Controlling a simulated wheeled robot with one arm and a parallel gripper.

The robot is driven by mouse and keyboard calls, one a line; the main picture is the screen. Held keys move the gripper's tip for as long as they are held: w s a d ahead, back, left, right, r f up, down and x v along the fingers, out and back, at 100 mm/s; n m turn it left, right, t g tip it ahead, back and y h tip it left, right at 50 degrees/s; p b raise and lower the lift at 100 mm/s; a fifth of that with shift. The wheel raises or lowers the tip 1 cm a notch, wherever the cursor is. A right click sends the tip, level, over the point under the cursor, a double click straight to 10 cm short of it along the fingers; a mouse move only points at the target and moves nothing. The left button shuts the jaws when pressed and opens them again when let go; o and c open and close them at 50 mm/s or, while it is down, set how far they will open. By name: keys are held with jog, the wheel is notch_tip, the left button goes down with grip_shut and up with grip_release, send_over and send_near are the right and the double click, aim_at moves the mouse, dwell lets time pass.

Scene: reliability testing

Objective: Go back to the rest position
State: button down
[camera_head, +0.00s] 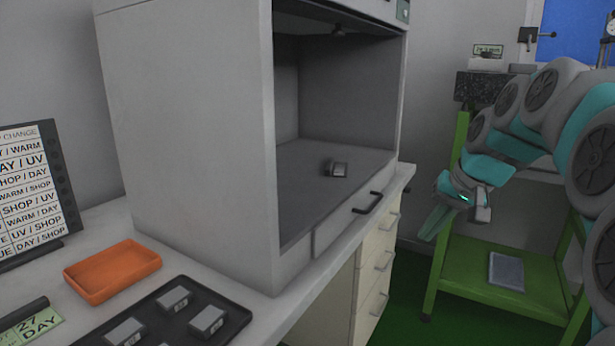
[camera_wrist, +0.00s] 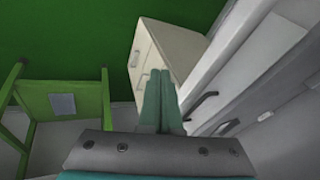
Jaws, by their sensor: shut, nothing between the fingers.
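My gripper (camera_head: 437,222) hangs at the right of the head view, at the end of my bent teal and grey arm. It points down in free air, in front of the green stand and apart from the booth. In the wrist view my gripper's teal fingers (camera_wrist: 157,88) lie together, with nothing between them.
A grey booth (camera_head: 190,130) with an open front stands on the bench, a small dark block (camera_head: 337,169) inside it. White drawers (camera_head: 377,262) are below. An orange tray (camera_head: 113,270) and a black tray (camera_head: 235,325) with blocks lie left. A green stand (camera_head: 500,288) is behind my arm.

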jog(key=s+a+f+n+g, duration=0.1)
jog(key=s+a+f+g, duration=0.1)
jog(key=s+a+f, duration=0.4)
jog(key=s+a+f+n+g, duration=0.1)
jog(key=s+f, duration=0.2)
jog(key=s, duration=0.4)
jog(key=s+f+g+h, duration=0.1)
jog(key=s+f, duration=0.3)
jog(key=s, duration=0.3)
jog(key=s+f+n+g+h, duration=0.1)
jog(key=s+f, duration=0.2)
jog(key=s, duration=0.4)
jog(key=s+a+f+g, duration=0.1)
jog(key=s+f, duration=0.3)
jog(key=s, duration=0.2)
jog(key=shift+s+f+n+h, duration=0.3)
jog(key=shift+s+f+h, duration=0.05)
jog(key=shift+s+h, duration=0.05)
jog(key=c, duration=1.6)
grip_release()
